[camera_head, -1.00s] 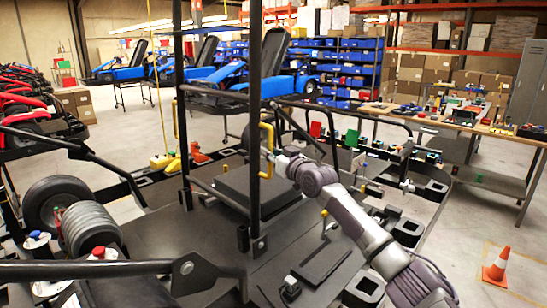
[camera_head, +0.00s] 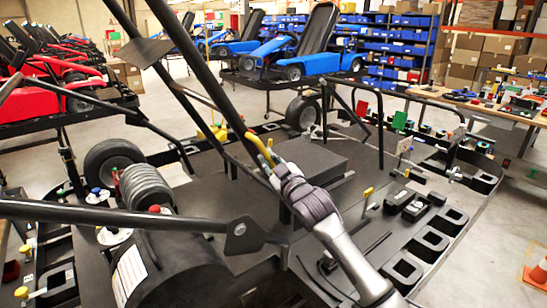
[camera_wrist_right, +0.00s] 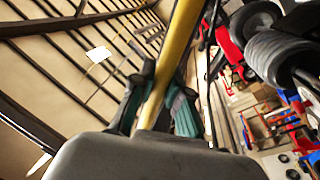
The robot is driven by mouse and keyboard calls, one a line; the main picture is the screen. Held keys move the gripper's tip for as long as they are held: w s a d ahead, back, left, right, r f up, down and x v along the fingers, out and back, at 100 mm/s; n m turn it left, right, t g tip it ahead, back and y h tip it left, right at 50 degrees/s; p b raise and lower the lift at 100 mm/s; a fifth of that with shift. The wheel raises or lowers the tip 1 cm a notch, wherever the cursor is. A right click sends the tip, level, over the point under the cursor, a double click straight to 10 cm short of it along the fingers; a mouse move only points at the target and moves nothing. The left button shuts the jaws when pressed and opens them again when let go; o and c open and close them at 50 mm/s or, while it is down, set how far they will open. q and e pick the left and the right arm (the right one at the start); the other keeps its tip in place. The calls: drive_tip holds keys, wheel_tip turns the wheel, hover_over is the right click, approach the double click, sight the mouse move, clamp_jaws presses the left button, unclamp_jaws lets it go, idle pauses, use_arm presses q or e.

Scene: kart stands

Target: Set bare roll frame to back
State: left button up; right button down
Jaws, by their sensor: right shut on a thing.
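The bare roll frame (camera_head: 197,70) is a set of black tubes leaning steeply up toward the upper left over the kart deck. Its yellow handle (camera_head: 258,147) is on a tube near the middle of the head view. My right gripper (camera_head: 272,171) is at this handle. In the right wrist view, the teal fingers of my right gripper (camera_wrist_right: 158,98) are closed on both sides of a yellow bar (camera_wrist_right: 181,45). The foot of the frame is partly hidden behind my right arm. My left gripper is not in view.
A black tube with a bolted plate (camera_head: 240,228) crosses the lower left. A ribbed grey cylinder (camera_head: 146,187) and a wheel (camera_head: 113,163) stand at left. A black box (camera_head: 310,157) lies on the deck behind my gripper. A workbench (camera_head: 470,103) stands at back right.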

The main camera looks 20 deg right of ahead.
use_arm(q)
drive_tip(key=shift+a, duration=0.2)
use_arm(e)
drive_tip(key=shift+a+f, duration=0.15)
drive_tip(key=shift+f, duration=0.1)
drive_tip(key=c, duration=1.2)
unclamp_jaws()
drive_tip(key=shift+s, duration=0.1)
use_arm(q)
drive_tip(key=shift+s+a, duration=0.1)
use_arm(e)
drive_tip(key=shift+o, duration=0.3)
drive_tip(key=shift+a, duration=0.15)
drive_tip(key=v, duration=1.2)
